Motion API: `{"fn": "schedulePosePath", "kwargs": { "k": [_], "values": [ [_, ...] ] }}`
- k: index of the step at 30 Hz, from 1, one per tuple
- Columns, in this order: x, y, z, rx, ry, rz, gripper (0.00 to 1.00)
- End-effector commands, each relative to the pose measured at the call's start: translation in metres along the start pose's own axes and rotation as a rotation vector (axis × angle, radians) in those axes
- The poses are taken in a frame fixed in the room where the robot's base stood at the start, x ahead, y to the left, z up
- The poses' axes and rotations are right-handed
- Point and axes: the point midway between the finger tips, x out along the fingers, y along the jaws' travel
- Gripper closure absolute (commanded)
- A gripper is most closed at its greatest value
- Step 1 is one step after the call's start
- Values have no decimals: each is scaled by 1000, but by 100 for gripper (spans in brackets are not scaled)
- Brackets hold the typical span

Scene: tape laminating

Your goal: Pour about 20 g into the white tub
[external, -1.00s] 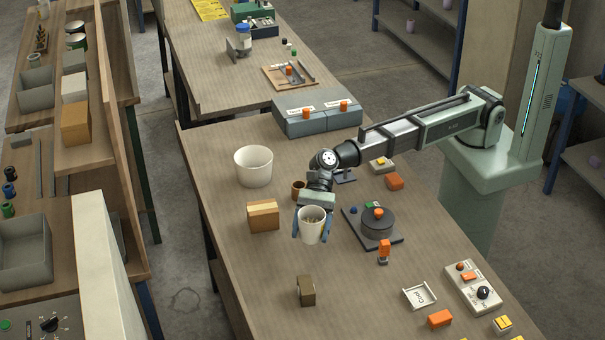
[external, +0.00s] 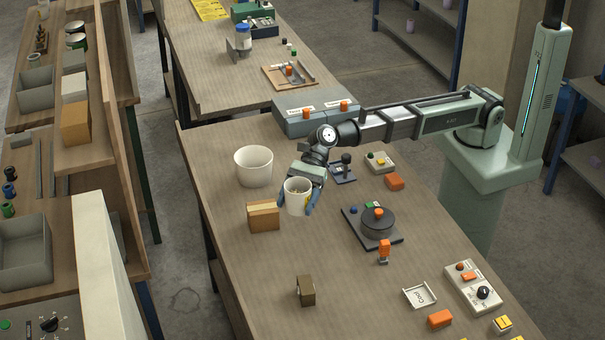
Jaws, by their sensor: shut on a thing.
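The white tub (external: 254,166) stands upright and open on the workbench, toward its left edge. My gripper (external: 301,196) is shut on a smaller white cup (external: 296,198) and holds it to the lower right of the tub, apart from it. The cup looks nearly upright with its open top showing. Some brownish contents seem to show inside, but they are too small to make out. I see nothing falling from the cup. The inside bottom of the tub is hidden by its wall.
A tan box-like block (external: 263,215) stands just left of the cup. A dark round device on a plate (external: 377,225) is to the right, with an orange-topped piece (external: 384,251) in front. A grey box with orange knobs (external: 317,117) is behind.

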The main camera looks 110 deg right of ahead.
Motion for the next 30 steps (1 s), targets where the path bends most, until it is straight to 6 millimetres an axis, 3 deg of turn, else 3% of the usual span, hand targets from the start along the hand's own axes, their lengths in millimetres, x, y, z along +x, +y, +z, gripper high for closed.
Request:
{"fn": "schedulePosePath", "kwargs": {
  "k": [9, 15, 24, 30],
  "values": [
    [-60, -74, -31, 110, 11, -269, 61],
    [-97, -112, -44, 169, 19, -412, 61],
    [-139, -147, -57, 229, 25, -551, 61],
    [-127, -145, -79, 230, 27, -547, 61]
  ]
}}
